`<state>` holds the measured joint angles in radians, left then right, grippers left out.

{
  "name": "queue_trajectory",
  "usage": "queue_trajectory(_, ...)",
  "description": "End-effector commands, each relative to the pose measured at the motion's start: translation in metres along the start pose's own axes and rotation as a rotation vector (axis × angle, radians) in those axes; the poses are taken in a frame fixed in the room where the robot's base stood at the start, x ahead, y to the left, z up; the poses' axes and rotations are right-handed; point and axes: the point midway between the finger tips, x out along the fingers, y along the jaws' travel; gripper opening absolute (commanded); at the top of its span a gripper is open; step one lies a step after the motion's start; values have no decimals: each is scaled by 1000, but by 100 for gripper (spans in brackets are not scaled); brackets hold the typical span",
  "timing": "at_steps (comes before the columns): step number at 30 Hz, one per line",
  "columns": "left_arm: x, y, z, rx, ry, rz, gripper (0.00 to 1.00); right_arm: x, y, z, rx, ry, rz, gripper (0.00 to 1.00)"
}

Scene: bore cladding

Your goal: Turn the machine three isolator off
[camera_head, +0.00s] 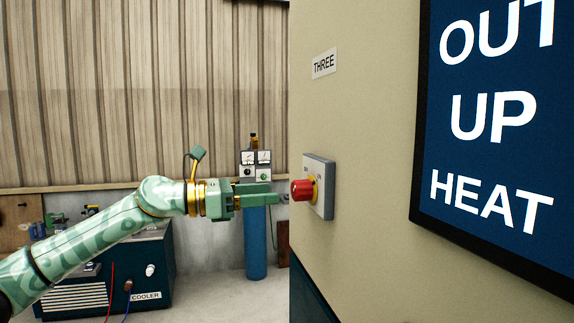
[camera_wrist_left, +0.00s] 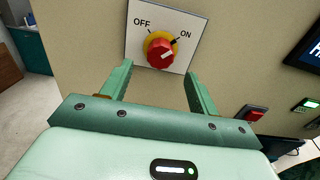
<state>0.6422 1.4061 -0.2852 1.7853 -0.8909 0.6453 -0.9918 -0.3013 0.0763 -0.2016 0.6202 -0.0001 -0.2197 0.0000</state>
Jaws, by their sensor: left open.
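My left gripper (camera_head: 276,199) is open and empty, just short of the knob in the head view. In the left wrist view its two fingers (camera_wrist_left: 159,74) reach towards the plate, one to each side below the knob, apart from it. My right gripper is out of view.
A blue sign (camera_head: 492,120) with a black frame is on the panel at right. A red switch (camera_wrist_left: 252,113) and a small green-lit display (camera_wrist_left: 306,104) show right of the gripper. A cooler box (camera_head: 120,270) and a blue cylinder (camera_head: 256,243) stand behind my left arm.

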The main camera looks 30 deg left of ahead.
Motion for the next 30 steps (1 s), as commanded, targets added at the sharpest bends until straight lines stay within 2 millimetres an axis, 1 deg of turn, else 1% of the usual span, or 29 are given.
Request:
queue_trajectory(1,9,-3,11,2,-6,-6,60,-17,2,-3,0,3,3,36)
queue_trajectory(3,24,-1,10,0,-6,-3,60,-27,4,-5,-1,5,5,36)
queue_trajectory(6,41,-1,7,0,-4,-3,60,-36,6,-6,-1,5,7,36)
queue_trajectory(9,52,0,4,1,-3,-1,60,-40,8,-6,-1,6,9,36)
queue_trajectory(13,59,-1,1,1,0,-1,60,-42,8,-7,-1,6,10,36)
queue_trajectory(20,60,0,-1,1,1,-1,60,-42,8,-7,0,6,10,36)
queue_trajectory(21,60,0,-1,1,1,-1,58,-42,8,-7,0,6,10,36)
queue_trajectory(23,60,0,0,1,1,-1,41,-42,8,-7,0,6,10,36)
queue_trajectory(24,60,0,0,1,1,-1,30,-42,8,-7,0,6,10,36)
queue_trajectory(25,60,0,0,1,1,0,21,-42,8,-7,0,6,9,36)
queue_trajectory(26,60,0,0,1,1,0,16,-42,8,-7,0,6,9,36)
queue_trajectory(30,60,0,0,0,1,0,16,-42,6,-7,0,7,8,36)
